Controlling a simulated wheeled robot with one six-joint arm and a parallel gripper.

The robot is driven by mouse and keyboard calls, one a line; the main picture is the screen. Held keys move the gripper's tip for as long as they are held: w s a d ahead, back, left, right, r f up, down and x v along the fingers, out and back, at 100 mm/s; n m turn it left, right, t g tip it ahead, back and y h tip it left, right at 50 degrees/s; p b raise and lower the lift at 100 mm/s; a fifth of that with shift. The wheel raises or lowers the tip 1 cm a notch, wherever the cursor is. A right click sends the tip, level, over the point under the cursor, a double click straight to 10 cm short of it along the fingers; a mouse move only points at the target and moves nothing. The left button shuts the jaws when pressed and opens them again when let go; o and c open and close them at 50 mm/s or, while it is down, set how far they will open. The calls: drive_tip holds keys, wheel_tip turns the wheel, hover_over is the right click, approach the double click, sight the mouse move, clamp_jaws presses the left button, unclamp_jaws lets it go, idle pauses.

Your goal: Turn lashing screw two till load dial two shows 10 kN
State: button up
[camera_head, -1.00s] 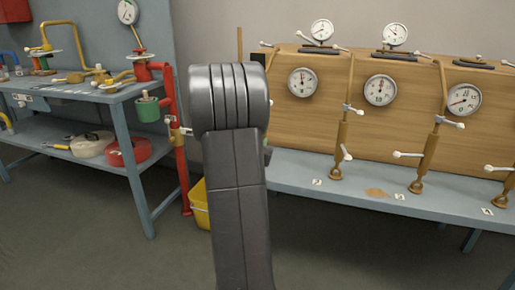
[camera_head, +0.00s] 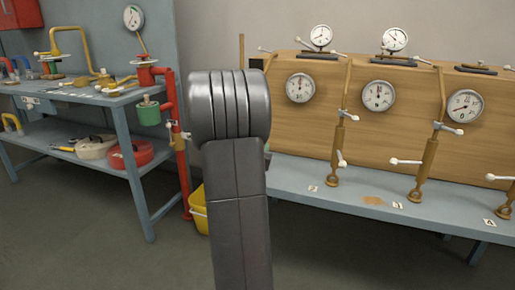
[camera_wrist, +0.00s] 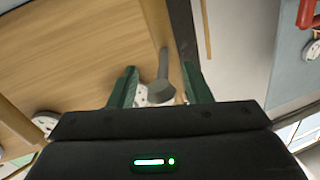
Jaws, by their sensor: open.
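Several brass lashing screws stand along the bench at the right in the head view. The leftmost visible one (camera_head: 338,150) stands beside a label that looks like 2, upright with white-tipped handles. The dial above it (camera_head: 300,87) is round and white; its reading is too small to tell. My gripper shows in the wrist view (camera_wrist: 160,70) with its two green fingers apart. A grey rounded piece shows between the fingers, with a white dial partly hidden behind it. I cannot tell whether they touch. In the head view my arm hides the gripper.
More dials (camera_head: 378,95) and screws (camera_head: 427,160) follow to the right on the wooden board (camera_head: 400,135). A blue-grey table (camera_head: 120,95) with tools stands at the left. A red post (camera_head: 181,150) and yellow bucket (camera_head: 198,210) stand beside my arm. Open floor lies in front.

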drive_tip(key=shift+s, duration=0.1)
drive_tip(key=s+a+p, duration=0.2)
drive_tip(key=s, duration=1.1)
drive_tip(key=shift+s+a, duration=0.2)
drive_tip(key=shift+a, duration=0.05)
drive_tip(key=shift+w, duration=0.1)
drive_tip(key=w, duration=0.4)
drive_tip(key=w+d+b, duration=0.1)
drive_tip(key=w, duration=0.3)
drive_tip(key=w+d+b, duration=0.1)
drive_tip(key=w, duration=0.4)
drive_tip(key=shift+w+d+f, duration=0.1)
drive_tip(key=shift+d, duration=0.1)
drive_tip(key=shift+w, duration=0.15)
drive_tip(key=shift+a, duration=0.2)
drive_tip(key=shift+d, duration=0.1)
